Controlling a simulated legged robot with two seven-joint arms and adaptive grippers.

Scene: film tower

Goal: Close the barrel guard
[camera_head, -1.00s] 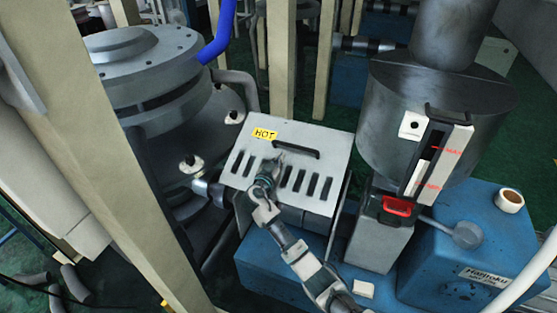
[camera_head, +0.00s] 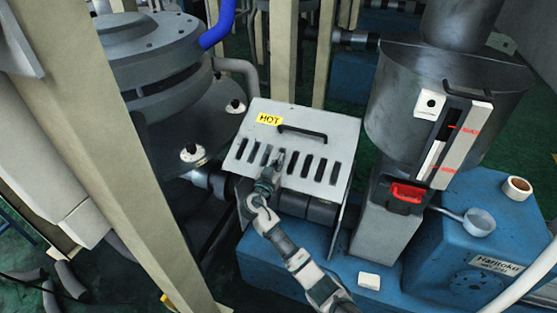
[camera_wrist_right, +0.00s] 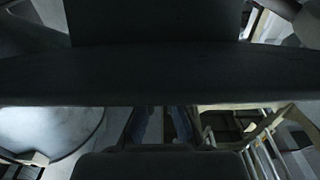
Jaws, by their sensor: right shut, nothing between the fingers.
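The barrel guard (camera_head: 338,170) is a light grey slotted cover with a yellow HOT label (camera_head: 270,119) and a black handle (camera_head: 302,130). Its slotted face leans over the dark barrel (camera_head: 322,212), and the barrel shows below its lower edge, so the guard looks partly raised. My right gripper (camera_head: 279,160) is shut and empty at the slots, below the left end of the handle. I cannot tell whether its tips touch the guard. In the right wrist view, dark gripper parts fill the middle and the tips are unclear. My left gripper is not in view.
A metal hopper (camera_head: 415,95) with a red-handled slide (camera_head: 407,192) stands right of the guard. A blue machine base (camera_head: 300,262) lies below. A cream post (camera_head: 112,165) rises at the left, and a grey round vessel (camera_head: 140,55) stands behind it.

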